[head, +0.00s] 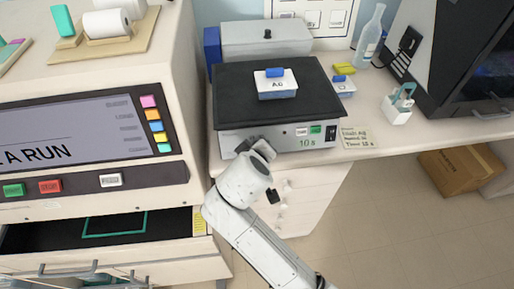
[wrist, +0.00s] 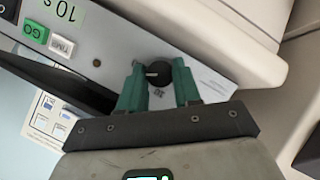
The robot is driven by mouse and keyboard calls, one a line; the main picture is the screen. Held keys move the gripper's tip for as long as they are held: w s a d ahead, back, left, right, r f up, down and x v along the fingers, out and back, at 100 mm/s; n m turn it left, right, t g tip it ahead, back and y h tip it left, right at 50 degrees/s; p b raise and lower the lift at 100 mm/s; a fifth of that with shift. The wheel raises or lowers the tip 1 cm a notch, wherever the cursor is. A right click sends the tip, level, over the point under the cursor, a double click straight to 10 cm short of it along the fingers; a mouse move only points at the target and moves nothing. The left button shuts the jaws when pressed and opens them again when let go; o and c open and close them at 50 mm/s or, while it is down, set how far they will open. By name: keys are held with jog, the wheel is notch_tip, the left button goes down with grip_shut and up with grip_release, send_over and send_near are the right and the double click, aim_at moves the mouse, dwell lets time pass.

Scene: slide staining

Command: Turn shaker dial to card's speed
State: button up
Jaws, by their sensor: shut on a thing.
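The shaker (head: 228,138) has a dark flat platform and a pale front panel with a "10 s" readout (head: 307,142). Its black dial (wrist: 158,73) sits between my teal fingertips in the wrist view, with a short white mark toward the left of that picture. My gripper (wrist: 160,75) is shut on the dial; in the head view my gripper (head: 262,148) hides the dial. A small printed mark (wrist: 157,92) beside the dial is too small to read surely. The handwritten card (head: 360,138) lies right of the shaker; its last line seems to read "Timer 10 s", the speed is unclear.
A green GO button (wrist: 35,31) and a white timer button (wrist: 62,44) sit on the panel away from my fingers. A tray marked "Ag" (head: 277,88) with a blue block stands on the platform. A large machine (head: 90,100) with an open drawer stands left.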

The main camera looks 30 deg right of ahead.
jog(key=shift+s+f+m+y, duration=0.1)
jog(key=shift+m+y, duration=0.4)
jog(key=shift+m, duration=0.4)
jog(key=o, duration=1.1)
jog(key=shift+c, duration=0.2)
jog(key=v, duration=1)
jog(key=shift+s+r, duration=0.25)
jog(key=shift+r, duration=0.1)
